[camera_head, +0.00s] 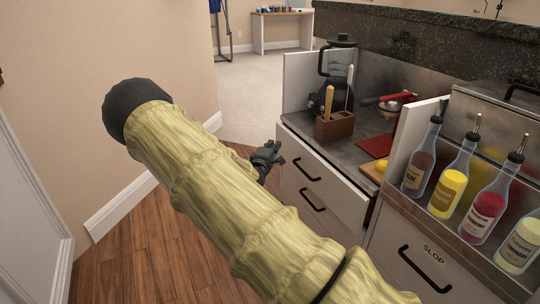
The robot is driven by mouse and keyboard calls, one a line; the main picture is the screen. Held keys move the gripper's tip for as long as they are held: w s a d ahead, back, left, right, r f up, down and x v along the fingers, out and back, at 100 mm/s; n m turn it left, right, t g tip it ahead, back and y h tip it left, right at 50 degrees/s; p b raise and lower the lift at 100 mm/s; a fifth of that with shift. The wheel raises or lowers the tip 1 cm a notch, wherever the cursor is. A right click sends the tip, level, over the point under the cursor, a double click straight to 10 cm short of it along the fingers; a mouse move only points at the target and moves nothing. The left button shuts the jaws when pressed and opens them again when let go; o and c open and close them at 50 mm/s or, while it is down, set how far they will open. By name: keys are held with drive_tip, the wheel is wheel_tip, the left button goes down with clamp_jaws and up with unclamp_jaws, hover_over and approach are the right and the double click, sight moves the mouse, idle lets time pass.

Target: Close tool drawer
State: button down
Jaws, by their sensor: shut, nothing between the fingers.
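A white drawer unit stands right of centre. Its upper drawer (330,187) has a black bar handle (306,170). This drawer's front stands a little out from the cabinet, with a dark gap at its right end. A lower drawer (292,193) has a similar handle (312,200) and looks nearly flush, partly hidden by my arm. My gripper (272,155) is shut and empty, just left of the upper drawer's front. I cannot tell whether it touches the front. My arm in its yellow-green sleeve crosses the middle of the view.
A wooden tool holder (334,128) and a dark blender (339,75) stand on the counter above. Several bottles, one with yellow liquid (447,190), stand in a rack at right. A beige wall (90,80) is at left. Wooden floor (150,255) is open below.

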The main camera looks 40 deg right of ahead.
sight(291, 137)
drive_tip(key=shift+w+d+b, duration=0.15)
drive_tip(key=shift+d+b, duration=0.75)
drive_tip(key=shift+d, duration=2)
drive_tip(key=shift+s+d+r+p, duration=0.2)
drive_tip(key=shift+d+p, duration=0.2)
drive_tip(key=shift+d, duration=0.6)
drive_tip(key=shift+s+d+f, duration=0.1)
drive_tip(key=shift+d+f, duration=0.1)
